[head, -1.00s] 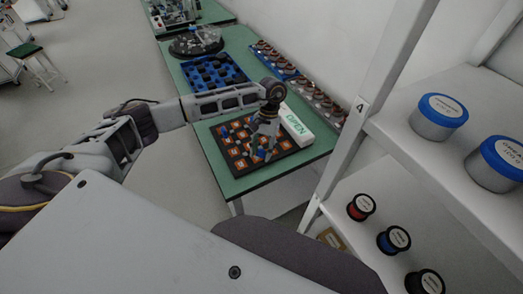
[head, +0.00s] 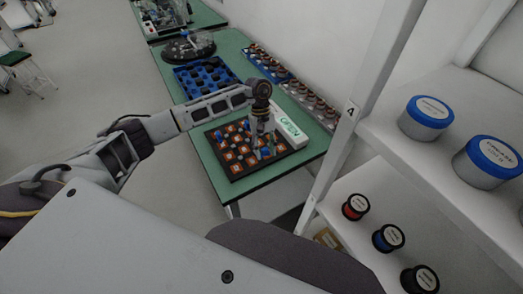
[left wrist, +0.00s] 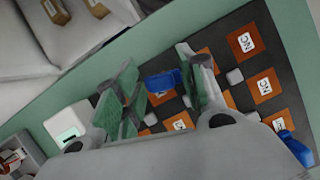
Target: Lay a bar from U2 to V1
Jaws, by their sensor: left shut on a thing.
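The black board (head: 240,176) with orange labelled squares and small blue and grey parts lies on the green table. My left gripper (head: 262,146) points down over the right part of this board. In the left wrist view my left gripper (left wrist: 160,92) has its green-padded fingers on either side of a blue piece (left wrist: 163,81), which looks like the held bar. Its full length is hidden by the fingers. Another blue piece (left wrist: 296,148) sits on the board at the right of that view. The labels U2 and V1 cannot be read. My right gripper is not in view.
A blue tray (head: 205,74) and a black round stand (head: 188,47) are farther back. A row of copper-coloured parts (head: 313,101) lines the wall. The white shelf (head: 400,150) with tubs and spools stands at the right.

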